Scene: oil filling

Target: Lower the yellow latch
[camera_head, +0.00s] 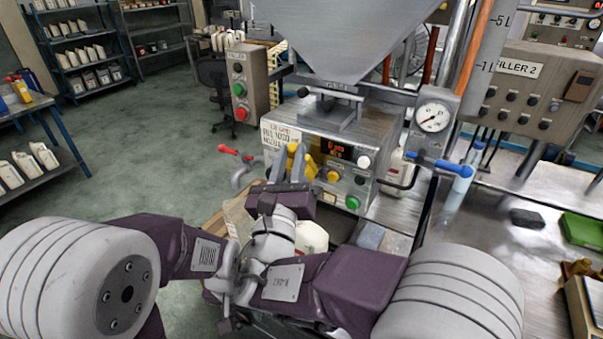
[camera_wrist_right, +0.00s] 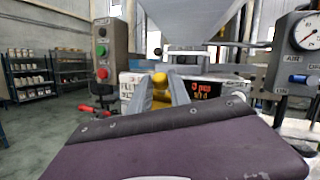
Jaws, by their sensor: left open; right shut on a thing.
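The yellow latch (camera_head: 307,168) is on the front of the filling machine (camera_head: 345,140), left of the small red display. It stands roughly upright. My right gripper (camera_head: 294,163) is shut on it, with grey fingers on either side. In the right wrist view the latch (camera_wrist_right: 160,80) shows between the two fingers, which hide part of it. My left gripper (camera_head: 232,275) is low in front of the machine, among grey metal parts at the end of the left arm. It is open and away from the latch; its fingertips are hard to make out.
A red-handled valve (camera_head: 230,150) is left of the latch. A blue-handled valve (camera_head: 440,163) and a pressure gauge (camera_head: 432,117) are to the right. A button box (camera_head: 246,85) stands behind at left. A green tray (camera_head: 582,231) lies on the right bench.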

